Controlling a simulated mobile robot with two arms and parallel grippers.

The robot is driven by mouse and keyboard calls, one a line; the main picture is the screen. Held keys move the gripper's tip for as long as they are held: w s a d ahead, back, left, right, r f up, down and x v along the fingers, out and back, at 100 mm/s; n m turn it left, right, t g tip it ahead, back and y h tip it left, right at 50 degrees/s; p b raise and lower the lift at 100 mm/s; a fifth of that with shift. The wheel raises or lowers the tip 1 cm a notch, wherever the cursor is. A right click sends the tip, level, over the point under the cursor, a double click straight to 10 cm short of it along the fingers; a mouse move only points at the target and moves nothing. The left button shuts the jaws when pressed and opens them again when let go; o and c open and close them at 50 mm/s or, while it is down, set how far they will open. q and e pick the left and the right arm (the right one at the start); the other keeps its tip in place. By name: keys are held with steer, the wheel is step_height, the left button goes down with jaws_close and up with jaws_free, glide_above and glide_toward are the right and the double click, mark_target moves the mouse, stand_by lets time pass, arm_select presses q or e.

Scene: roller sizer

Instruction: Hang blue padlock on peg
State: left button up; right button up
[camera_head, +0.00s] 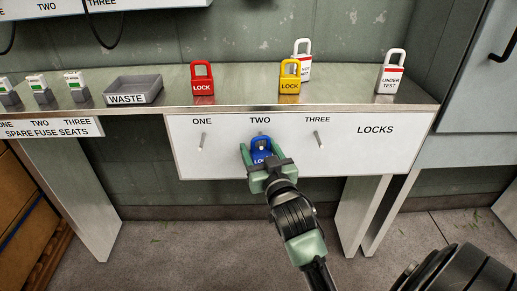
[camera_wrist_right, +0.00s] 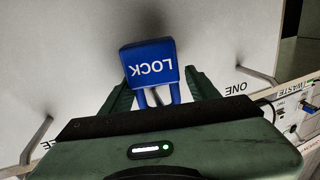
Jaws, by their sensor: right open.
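The blue padlock (camera_head: 261,157) is upright against the white LOCKS board, under the TWO label, with its shackle up. A small pale spot shows inside its shackle, probably the peg of position TWO; the rest of that peg is hidden. My right gripper (camera_head: 262,146) is open, with its green fingers on either side of the padlock. In the right wrist view the padlock (camera_wrist_right: 152,65) appears upside down between the fingers (camera_wrist_right: 159,78), and I see a gap at the right finger. The peg under ONE (camera_head: 203,141) and the peg under THREE (camera_head: 318,140) are bare. My left gripper is not seen.
On the shelf above stand a red padlock (camera_head: 202,80), a yellow padlock (camera_head: 290,78), a white padlock (camera_head: 303,55) behind it and a white UNDER TEST padlock (camera_head: 391,75). A grey WASTE tray (camera_head: 134,98) is at left. Shelf legs flank the board.

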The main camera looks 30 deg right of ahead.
steer(key=shift+s+d+f, duration=0.15)
steer(key=shift+d+f, duration=0.05)
steer(key=shift+d, duration=0.05)
